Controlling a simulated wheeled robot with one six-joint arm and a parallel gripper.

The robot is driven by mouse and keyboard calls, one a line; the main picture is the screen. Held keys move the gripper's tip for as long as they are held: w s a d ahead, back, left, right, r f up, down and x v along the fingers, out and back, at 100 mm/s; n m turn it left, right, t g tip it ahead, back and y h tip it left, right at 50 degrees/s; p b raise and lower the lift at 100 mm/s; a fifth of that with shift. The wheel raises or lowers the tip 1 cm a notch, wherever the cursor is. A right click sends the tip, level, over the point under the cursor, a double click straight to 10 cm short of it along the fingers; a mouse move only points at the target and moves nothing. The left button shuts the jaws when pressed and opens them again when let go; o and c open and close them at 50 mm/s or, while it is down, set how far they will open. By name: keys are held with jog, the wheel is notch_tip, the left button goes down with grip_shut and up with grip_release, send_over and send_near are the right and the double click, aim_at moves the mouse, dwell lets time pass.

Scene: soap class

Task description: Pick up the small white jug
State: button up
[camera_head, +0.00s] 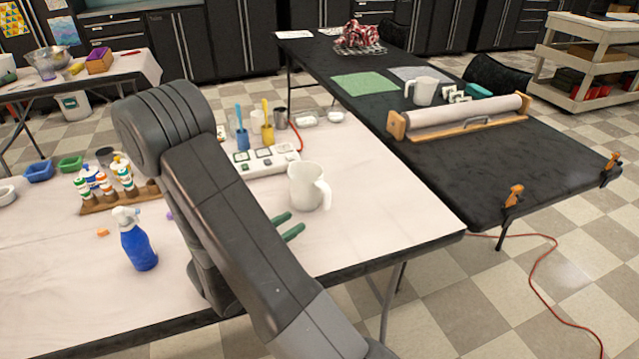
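A white jug (306,187) with its handle to the right stands upright on the white-topped table, right of my arm. Another white jug (424,91) stands farther back on the black table, its handle to the left. Two green prongs, which look like the fingertips of my gripper (288,225), stick out from behind my arm just below the nearer jug. A gap shows between them, with nothing in it, and they appear apart from the jug. My arm hides the rest of the gripper.
A white switch box (265,161) and blue (242,141) and yellow (267,134) cups stand behind the nearer jug. A blue spray bottle (138,246) and a bottle rack (118,197) are left of my arm. A wooden-ended roller (460,116) lies on the black table. The white tabletop right of the jug is clear.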

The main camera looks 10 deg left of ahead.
aim_at(324, 202)
jog(key=x, duration=0.7)
jog(key=shift+w+d, duration=0.1)
jog(key=shift+d, duration=0.05)
jog(key=shift+r+p+x, duration=0.15)
jog(key=shift+x, duration=0.85)
jog(key=shift+r+p+x, duration=0.15)
jog(key=shift+r+x, duration=0.05)
jog(key=shift+x, duration=0.75)
jog(key=shift+w+d, duration=0.45)
jog(key=shift+w, duration=0.1)
grip_shut()
